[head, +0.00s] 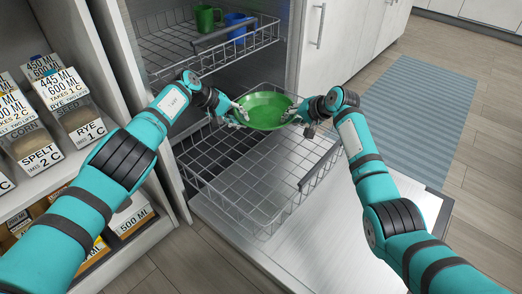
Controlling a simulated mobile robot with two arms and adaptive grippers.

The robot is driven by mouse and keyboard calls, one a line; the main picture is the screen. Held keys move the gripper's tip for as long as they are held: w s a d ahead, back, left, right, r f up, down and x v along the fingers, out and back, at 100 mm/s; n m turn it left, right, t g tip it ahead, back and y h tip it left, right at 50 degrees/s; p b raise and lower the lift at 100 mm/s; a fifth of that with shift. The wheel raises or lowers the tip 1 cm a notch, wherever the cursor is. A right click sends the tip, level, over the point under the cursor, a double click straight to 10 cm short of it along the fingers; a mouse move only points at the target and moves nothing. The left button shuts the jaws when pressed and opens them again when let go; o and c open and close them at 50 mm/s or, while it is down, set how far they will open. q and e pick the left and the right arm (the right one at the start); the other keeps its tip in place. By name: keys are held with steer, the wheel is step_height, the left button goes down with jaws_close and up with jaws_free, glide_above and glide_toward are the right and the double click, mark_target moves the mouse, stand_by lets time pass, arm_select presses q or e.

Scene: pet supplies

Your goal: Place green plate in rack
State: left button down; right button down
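A green plate (266,111) is held up between my two grippers, over the back part of the lower dishwasher rack (262,192). It looks like a shallow, round dish. My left gripper (240,115) is at the plate's left edge and appears shut on its rim. My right gripper (292,115) is at the plate's right edge and appears shut on its rim. The fingertips are small and partly hidden by the plate. The lower rack is pulled out over the open door and looks empty.
The upper rack (220,55) holds a green mug (206,18) and a blue mug (236,27). The open dishwasher door (330,235) extends forward under the lower rack. Shelves with labelled bins (65,92) stand close at left. A blue striped rug (418,115) lies at right.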

arm_select(q)
steer(key=shift+a, duration=0.25)
arm_select(e)
steer(key=shift+d, duration=0.4)
